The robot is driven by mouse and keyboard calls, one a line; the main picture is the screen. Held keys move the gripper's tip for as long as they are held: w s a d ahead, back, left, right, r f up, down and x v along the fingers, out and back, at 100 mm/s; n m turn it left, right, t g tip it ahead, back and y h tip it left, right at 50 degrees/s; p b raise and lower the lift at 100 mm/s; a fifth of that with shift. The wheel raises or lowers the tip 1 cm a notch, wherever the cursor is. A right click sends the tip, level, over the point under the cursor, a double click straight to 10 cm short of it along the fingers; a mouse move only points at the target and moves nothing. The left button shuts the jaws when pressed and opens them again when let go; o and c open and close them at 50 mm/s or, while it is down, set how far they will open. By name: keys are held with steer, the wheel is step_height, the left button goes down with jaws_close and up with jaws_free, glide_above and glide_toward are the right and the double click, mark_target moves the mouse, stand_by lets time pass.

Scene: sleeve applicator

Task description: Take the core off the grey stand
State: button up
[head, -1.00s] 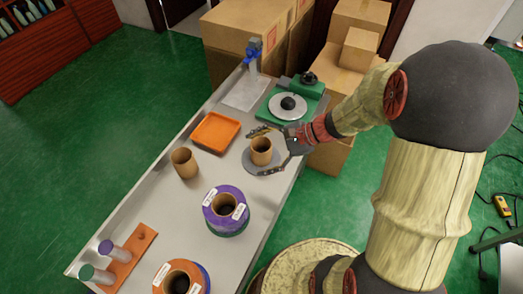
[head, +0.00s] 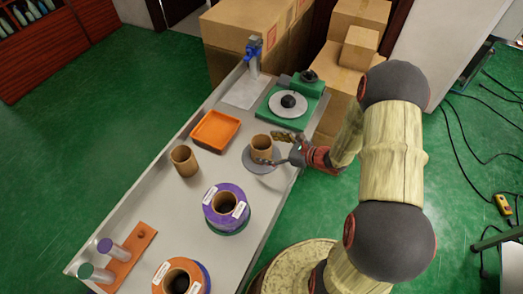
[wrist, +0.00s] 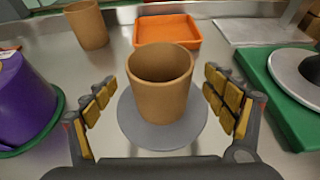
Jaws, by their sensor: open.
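A brown cardboard core (head: 261,147) stands upright on a round grey stand (head: 264,168) near the right edge of the bench. In the wrist view the core (wrist: 161,84) stands on the grey disc (wrist: 150,137), between and a little beyond my fingers. My gripper (head: 275,149) is open, with its yellow-padded fingers (wrist: 162,112) on either side of the core's near part. A gap shows between the core and each finger.
A second brown core (head: 184,161) stands left of the stand, and an orange tray (head: 215,131) lies behind. A green base with a grey disc (head: 288,104) is at the back right. An orange spool (head: 180,277) and a peg board (head: 130,257) are nearer.

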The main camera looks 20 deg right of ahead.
mark_target(253, 144)
steer(key=x, duration=0.3)
steer(key=shift+w+b, duration=0.1)
steer(key=shift+b, duration=0.2)
steer(key=shift+c, duration=1.3)
steer(key=c, duration=1)
